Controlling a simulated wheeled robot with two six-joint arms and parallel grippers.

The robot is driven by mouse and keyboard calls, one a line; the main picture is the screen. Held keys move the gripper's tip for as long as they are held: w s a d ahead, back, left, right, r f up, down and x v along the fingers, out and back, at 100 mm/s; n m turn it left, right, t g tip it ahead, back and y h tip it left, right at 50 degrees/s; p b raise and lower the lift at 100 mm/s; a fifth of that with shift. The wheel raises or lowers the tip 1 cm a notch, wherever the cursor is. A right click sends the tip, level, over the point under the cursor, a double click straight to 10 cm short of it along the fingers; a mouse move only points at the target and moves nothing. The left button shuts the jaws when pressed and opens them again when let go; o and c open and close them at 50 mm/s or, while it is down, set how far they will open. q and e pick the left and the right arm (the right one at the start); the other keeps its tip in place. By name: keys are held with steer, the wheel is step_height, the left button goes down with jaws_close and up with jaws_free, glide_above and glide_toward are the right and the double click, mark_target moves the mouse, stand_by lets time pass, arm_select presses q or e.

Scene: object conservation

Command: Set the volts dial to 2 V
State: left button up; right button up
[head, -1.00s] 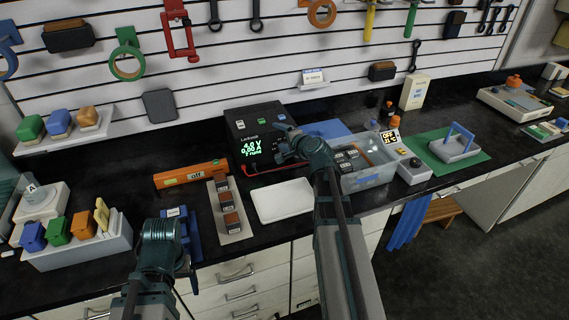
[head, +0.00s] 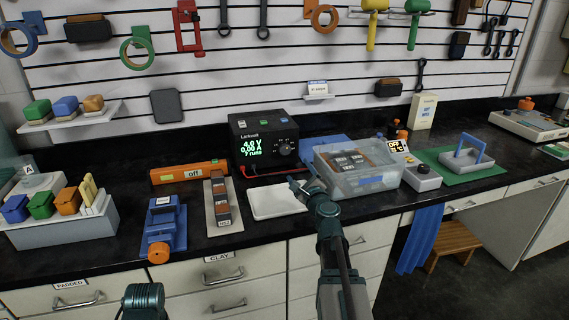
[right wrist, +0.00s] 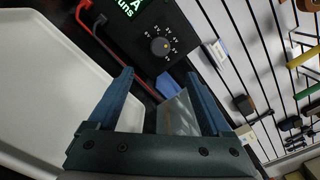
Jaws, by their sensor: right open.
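The black power supply (head: 265,148) stands at the back of the bench against the slatted wall. Its green display reads 4.0 V, 0.00 A. The round volts dial (head: 285,147) is on the right of its front. Of my left arm, only a link shows at the bottom edge.
A white tray (head: 271,205) lies in front of the supply. A clear bin (head: 360,183) stands close on the right. Red and black leads (head: 262,179) run along the supply's lower front. An orange bar marked off (head: 188,173) lies to the left.

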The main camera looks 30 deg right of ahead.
mark_target(286, 151)
steer(key=shift+w, duration=0.15)
steer(key=x, duration=1.3)
steer(key=shift+w, duration=0.35)
jaws_close()
